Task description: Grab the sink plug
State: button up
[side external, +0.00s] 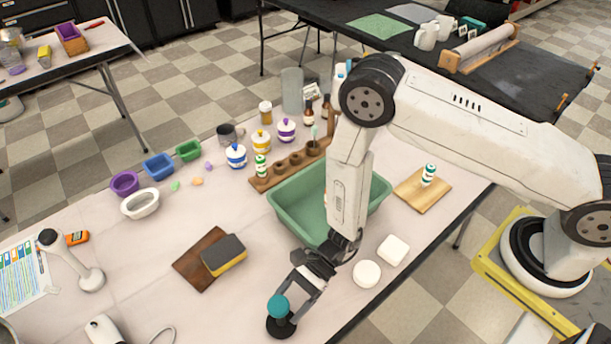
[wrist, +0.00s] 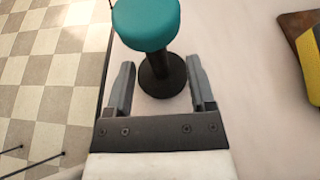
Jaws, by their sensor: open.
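The sink plug (side external: 278,307) stands upright on the pale table near its front edge, with a round teal top and a black stem and base. In the wrist view the sink plug (wrist: 150,27) is straight ahead, its teal top cut off by the upper frame edge. My gripper (wrist: 160,65) is open, one finger on each side of the black stem, with a visible gap on both sides. In the side view my gripper (side external: 296,300) reaches down beside the plug and partly overlaps it.
A green basin (side external: 290,205) stands behind my gripper. A brown board (side external: 195,265) with a yellow and grey sponge (side external: 224,256) lies to the left. White round and square pieces (side external: 367,273) lie to the right. The table's front edge is close.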

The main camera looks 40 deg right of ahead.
aim_at(276, 328)
jog(key=shift+x, duration=2.4)
jog(key=shift+s, duration=0.1)
grip_shut()
